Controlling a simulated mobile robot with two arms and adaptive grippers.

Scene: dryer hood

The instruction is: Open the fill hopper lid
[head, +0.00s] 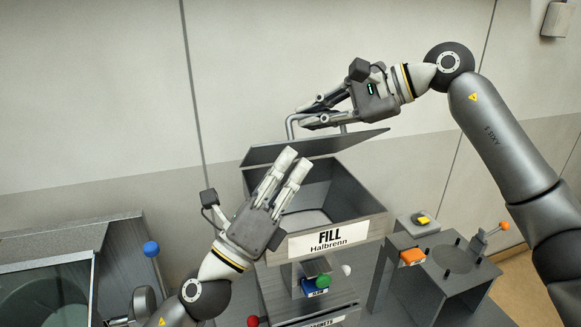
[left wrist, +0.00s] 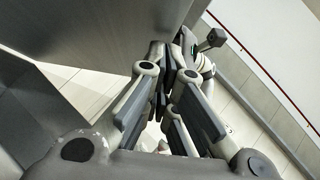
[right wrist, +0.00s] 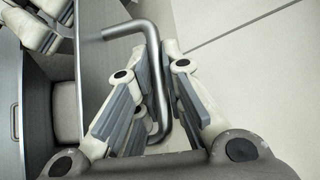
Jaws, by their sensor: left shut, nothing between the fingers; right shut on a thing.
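The fill hopper (head: 336,242) has a white FILL label on its front. Its grey lid (head: 360,138) is raised and tilted, and the inside shows below it. The lid's underside (left wrist: 100,28) fills the upper left of the left wrist view. My right gripper (head: 306,116) is shut on the lid's bent metal handle (head: 290,122); the handle (right wrist: 152,65) runs between its fingers in the right wrist view. My left gripper (head: 296,161) is shut and empty, with its fingertips over the hopper opening near the lid's lower edge. Whether it touches the lid is unclear.
A glass-topped bin (head: 45,295) and a blue-knobbed lever (head: 151,249) stand at the left. A green knob (head: 323,282) and a red knob (head: 253,321) sit below the hopper. A box with an orange-tipped lever (head: 504,225) stands at the right.

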